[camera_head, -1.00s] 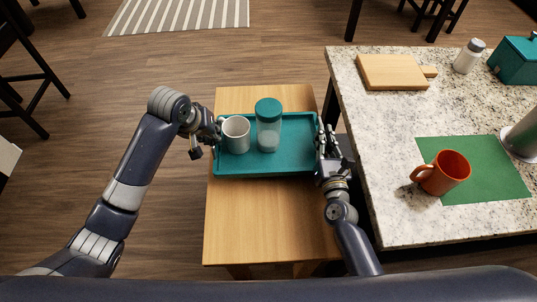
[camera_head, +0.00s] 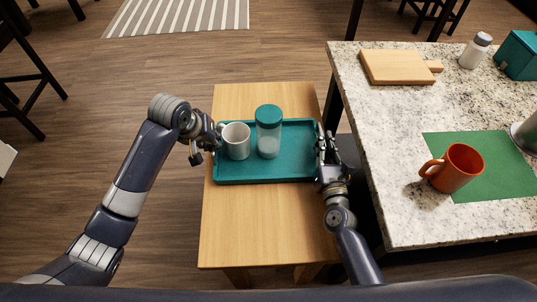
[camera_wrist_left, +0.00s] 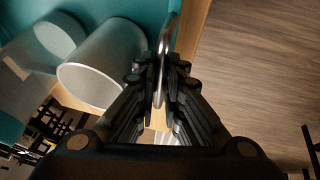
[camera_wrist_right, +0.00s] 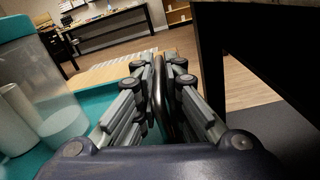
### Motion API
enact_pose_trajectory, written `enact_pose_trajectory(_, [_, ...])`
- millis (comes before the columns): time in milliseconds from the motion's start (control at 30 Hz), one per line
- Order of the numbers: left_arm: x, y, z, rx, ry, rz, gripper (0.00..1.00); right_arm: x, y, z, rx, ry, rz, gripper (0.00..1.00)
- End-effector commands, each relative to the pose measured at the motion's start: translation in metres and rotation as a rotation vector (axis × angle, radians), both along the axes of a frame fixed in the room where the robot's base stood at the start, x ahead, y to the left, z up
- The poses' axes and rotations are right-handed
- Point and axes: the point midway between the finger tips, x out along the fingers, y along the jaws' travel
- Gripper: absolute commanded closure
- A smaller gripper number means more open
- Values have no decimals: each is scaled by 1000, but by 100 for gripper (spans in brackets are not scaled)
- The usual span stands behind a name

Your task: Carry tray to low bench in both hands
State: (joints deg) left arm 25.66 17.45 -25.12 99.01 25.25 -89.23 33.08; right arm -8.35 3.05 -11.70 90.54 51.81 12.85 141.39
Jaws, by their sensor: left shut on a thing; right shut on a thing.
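The teal tray (camera_head: 290,168) is over the wooden low bench (camera_head: 255,228) in the head view; I cannot tell whether it touches the bench top. A white mug (camera_head: 236,143) and a clear jar with a teal lid (camera_head: 268,138) stand upright on its left half. My left gripper (camera_head: 215,138) is shut on the tray's left handle, a metal bar seen in the left wrist view (camera_wrist_left: 163,62). My right gripper (camera_head: 322,150) is shut on the right handle, which shows in the right wrist view (camera_wrist_right: 158,85). The mug is close beside my left gripper.
A granite counter (camera_head: 400,130) stands close on the right, with an orange mug (camera_head: 456,168) on a green mat (camera_head: 505,180), a cutting board (camera_head: 395,67) and a white shaker (camera_head: 475,52). Dark chairs (camera_head: 25,80) stand at left. The bench's near part is bare.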

Motion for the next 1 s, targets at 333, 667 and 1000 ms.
enact_pose_trajectory(333, [-1,-4,0,-7,2,-5,71,0,4,0,4,1,6,70])
enact_pose_trajectory(667, [-7,1,17,-4,-1,-5,71,0,1,0,1,1,2,70])
enact_pose_trajectory(1000, [-34,12,81,-6,-3,-5,71,0,1,-1,0,1,1,70])
